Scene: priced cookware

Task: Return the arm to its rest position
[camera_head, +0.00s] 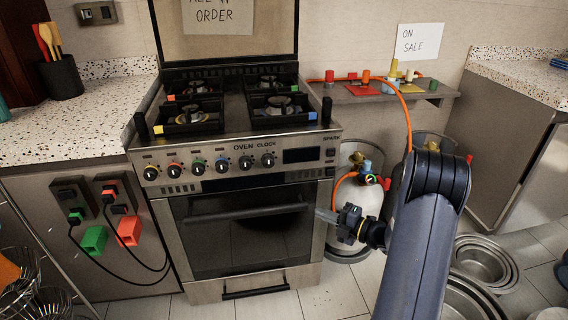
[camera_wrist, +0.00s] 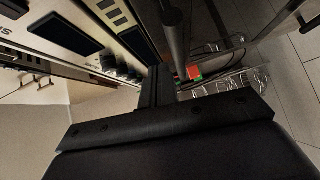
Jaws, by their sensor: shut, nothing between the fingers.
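My gripper (camera_head: 324,215) reaches left from the end of my arm, in front of the right side of the oven in the head view. It is shut and empty. In the wrist view the dark fingers (camera_wrist: 160,86) are together, pointing up the picture past the stove's front. My arm is bent, with its large dark joint at the right of the head view and its long link running down to the bottom edge. I cannot tell from the picture whether the fingers touch the oven.
The stove (camera_head: 240,160) has a door handle (camera_head: 245,213) and several knobs. A gas cylinder (camera_head: 358,205) stands close behind my gripper. A wall shelf (camera_head: 350,93) holds small coloured parts. Metal pans (camera_head: 482,262) lie on the floor at right. Counters flank both sides.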

